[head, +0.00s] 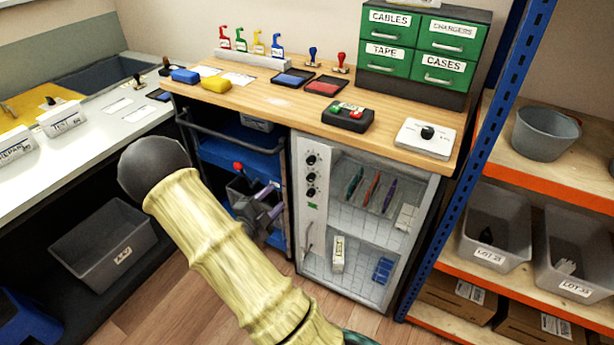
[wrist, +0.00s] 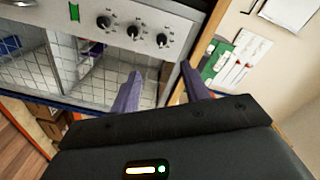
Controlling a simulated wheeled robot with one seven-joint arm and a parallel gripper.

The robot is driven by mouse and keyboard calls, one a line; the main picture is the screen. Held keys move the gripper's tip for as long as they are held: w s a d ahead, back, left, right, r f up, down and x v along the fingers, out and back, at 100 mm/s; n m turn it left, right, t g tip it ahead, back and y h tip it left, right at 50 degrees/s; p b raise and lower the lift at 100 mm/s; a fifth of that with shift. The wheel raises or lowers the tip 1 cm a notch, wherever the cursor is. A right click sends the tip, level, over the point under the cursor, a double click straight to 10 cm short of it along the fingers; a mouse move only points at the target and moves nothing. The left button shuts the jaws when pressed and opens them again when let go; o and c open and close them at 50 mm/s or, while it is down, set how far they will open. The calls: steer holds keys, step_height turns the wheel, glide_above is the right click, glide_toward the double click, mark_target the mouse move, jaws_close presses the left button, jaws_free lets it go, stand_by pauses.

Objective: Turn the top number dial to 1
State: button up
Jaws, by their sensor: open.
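The top number dial (head: 311,159) is a round black knob, the uppermost of three in a column on the pale left panel of the cabinet (head: 320,230). In the wrist view the picture is turned, and the top dial (wrist: 162,40) is the rightmost knob, farthest from the green light. My gripper (head: 275,198) is left of the panel in the head view. In the wrist view its two purple fingers (wrist: 161,69) are apart and empty, pointing towards the top dial without visibly touching it. The number marks are too small to read.
The middle dial (wrist: 133,31) and bottom dial (wrist: 103,22) sit close beside it, with a green light (head: 313,206) below. A wooden worktop (head: 270,100) overhangs the panel. Shelving with a blue post (head: 480,150) stands right.

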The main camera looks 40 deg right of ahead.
mark_target(309, 163)
steer(key=shift+s+r, duration=0.1)
steer(key=shift+d, duration=0.15)
steer(key=x, duration=1.7)
steer(key=shift+d, duration=0.1)
steer(key=c, duration=1)
